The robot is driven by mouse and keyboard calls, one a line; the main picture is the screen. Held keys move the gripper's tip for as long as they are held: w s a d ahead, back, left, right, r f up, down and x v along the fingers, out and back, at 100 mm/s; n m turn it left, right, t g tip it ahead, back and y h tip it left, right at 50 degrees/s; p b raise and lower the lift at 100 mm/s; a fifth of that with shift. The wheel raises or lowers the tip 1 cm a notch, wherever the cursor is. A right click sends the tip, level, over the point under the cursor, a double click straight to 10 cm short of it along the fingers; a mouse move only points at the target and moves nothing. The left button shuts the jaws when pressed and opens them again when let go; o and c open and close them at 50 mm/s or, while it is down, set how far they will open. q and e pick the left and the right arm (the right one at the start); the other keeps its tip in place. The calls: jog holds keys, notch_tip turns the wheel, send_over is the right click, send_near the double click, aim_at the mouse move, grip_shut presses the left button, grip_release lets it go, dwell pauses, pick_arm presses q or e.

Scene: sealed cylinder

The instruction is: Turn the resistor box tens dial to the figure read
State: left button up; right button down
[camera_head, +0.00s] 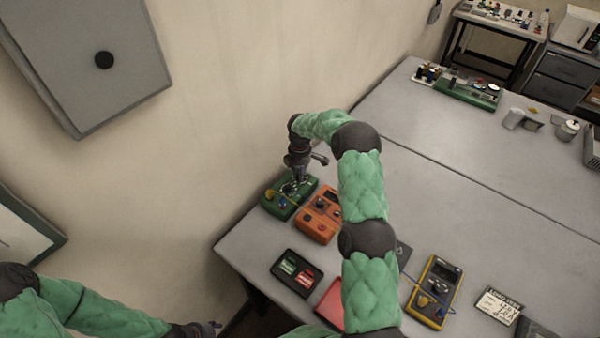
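A green box (275,205) with small knobs stands at the table's far left edge, by the wall. An orange box (313,226) with dark dials stands right beside it. The view is too small to tell by label which is the resistor box or to read any dial. My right gripper (298,179) points down at the top of the green box, over its knobs. Whether its fingers touch a knob or are closed is too small to tell. My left gripper (212,327) is low at the bottom edge, away from the boxes, its fingers unclear.
A yellow multimeter (436,290) with leads, a black tray (284,276) with green and red pieces, a red item (331,304) and a written card (498,305) lie nearer. My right arm crosses the table's middle.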

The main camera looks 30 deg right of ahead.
jog(key=shift+m, duration=0.4)
dwell(0.3)
jog(key=m+b, duration=0.2)
jog(key=shift+m, duration=0.4)
jog(key=m+b, duration=0.1)
jog(key=m, duration=0.3)
jog(key=shift+m+b, duration=0.3)
jog(key=shift+b, duration=0.05)
jog(key=m+b, duration=0.1)
jog(key=m, duration=0.3)
jog(key=shift+m+b, duration=0.5)
jog(key=shift+m, duration=2.3)
jog(key=shift+r, duration=0.1)
jog(key=shift+w, duration=0.1)
jog(key=c, duration=1)
grip_release()
